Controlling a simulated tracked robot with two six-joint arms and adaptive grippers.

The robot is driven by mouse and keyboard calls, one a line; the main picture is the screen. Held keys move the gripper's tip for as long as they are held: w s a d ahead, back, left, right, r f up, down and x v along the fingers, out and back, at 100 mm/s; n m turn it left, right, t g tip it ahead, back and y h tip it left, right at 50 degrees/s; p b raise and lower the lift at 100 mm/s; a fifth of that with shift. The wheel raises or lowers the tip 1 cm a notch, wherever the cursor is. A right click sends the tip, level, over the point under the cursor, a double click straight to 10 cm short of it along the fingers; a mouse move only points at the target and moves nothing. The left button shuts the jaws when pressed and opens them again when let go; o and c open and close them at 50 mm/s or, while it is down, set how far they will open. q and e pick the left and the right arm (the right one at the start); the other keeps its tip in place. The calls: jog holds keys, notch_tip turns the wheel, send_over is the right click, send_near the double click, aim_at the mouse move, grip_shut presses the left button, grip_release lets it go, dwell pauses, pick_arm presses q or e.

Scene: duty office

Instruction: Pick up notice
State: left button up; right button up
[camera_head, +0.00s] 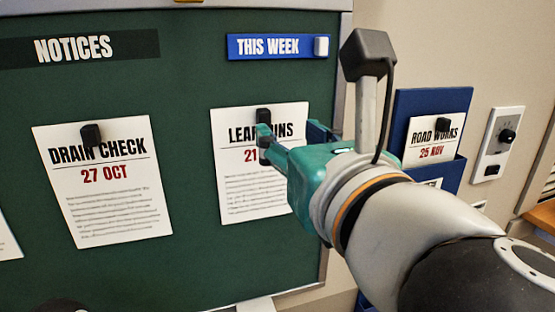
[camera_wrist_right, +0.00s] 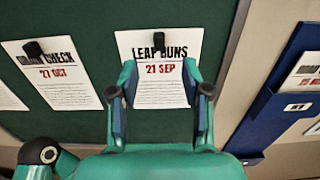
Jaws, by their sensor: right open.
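In the head view the gripper (camera_head: 290,140) covers part of the heading and date. I cannot tell whether the fingers touch the paper. Only a teal part, apparently of my left gripper, shows at the lower left of the right wrist view; its fingers are hidden.
A "drain check" notice (camera_head: 110,200) hangs to the left on the board (camera_head: 190,270). A blue "this week" strip (camera_head: 270,46) is above. A blue wall holder (camera_head: 432,103) with a "road works" notice (camera_head: 433,143) and a switch panel (camera_head: 498,140) are at right.

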aim_at(266, 115)
jog(key=x, duration=0.5)
jog(key=shift+w+a, duration=0.15)
jog(key=shift+w, duration=0.15)
jog(key=x, duration=0.2)
jog(key=p+x, duration=0.1)
jog(key=x, duration=0.2)
jog(key=shift+f, duration=0.25)
jog(key=shift+s, duration=0.1)
grip_shut()
